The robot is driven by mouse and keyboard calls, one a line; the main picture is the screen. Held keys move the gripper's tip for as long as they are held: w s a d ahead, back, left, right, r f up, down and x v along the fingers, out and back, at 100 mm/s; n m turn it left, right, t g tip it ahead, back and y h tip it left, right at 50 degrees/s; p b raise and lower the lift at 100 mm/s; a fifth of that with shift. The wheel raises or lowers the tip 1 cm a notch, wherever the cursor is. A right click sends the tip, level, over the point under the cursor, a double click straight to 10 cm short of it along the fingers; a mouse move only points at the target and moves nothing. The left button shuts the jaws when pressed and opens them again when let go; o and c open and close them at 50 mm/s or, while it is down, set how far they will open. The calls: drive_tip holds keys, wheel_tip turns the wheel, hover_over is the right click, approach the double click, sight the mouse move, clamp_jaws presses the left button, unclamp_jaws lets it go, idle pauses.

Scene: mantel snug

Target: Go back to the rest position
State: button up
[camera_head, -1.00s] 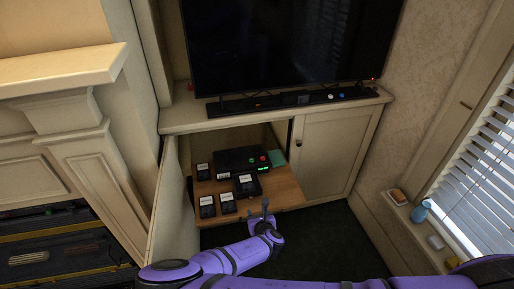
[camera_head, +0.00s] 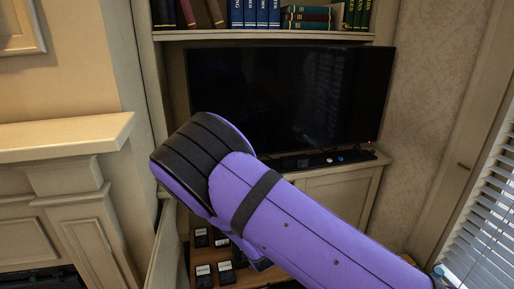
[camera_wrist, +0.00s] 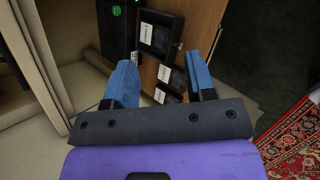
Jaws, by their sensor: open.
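My gripper (camera_wrist: 160,64) is open and empty in the wrist view, its two blue fingers apart. Beyond the fingers are several black labelled cartridges (camera_wrist: 160,34) on a wooden board (camera_wrist: 188,92) and part of a black box with a green light (camera_wrist: 118,30). I see no finger clearly touching anything. In the head view my purple arm crosses the middle and hides the gripper. Some cartridges (camera_head: 203,275) show on the wooden board (camera_head: 213,256) at the lower left of the arm.
A dark television (camera_head: 300,95) stands on the cabinet behind my arm, with a bookshelf (camera_head: 260,35) above. An open cabinet door (camera_head: 166,245) and the mantel (camera_head: 65,140) are on the left. Window blinds (camera_head: 480,240) are at right. A patterned rug (camera_wrist: 300,140) lies on the floor.

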drive_tip(key=s+d+r+m+g+y, duration=0.15)
drive_tip(key=d+r+m, duration=0.35)
drive_tip(key=r, duration=0.6)
drive_tip(key=s+d+r+m+g, duration=0.1)
drive_tip(key=s+d+r+m, duration=0.25)
drive_tip(key=r, duration=0.85)
drive_tip(key=s+d+r+m+g+y, duration=0.1)
drive_tip(key=d+r+m, duration=0.5)
drive_tip(key=r, duration=0.5)
drive_tip(key=s+d+r+m, duration=0.3)
drive_tip(key=s+d+r, duration=0.1)
drive_tip(key=s, duration=0.4)
drive_tip(key=s+d+r+m+h, duration=0.1)
drive_tip(key=s+d+r+m, duration=0.2)
drive_tip(key=s, duration=0.5)
drive_tip(key=s+d+r+m, duration=0.3)
drive_tip(key=s+d+r, duration=0.2)
drive_tip(key=s+r, duration=0.2)
drive_tip(key=shift+s+d+r, duration=0.3)
drive_tip(key=shift+s+d, duration=0.05)
drive_tip(key=shift+s, duration=0.55)
drive_tip(key=shift+h, duration=0.25)
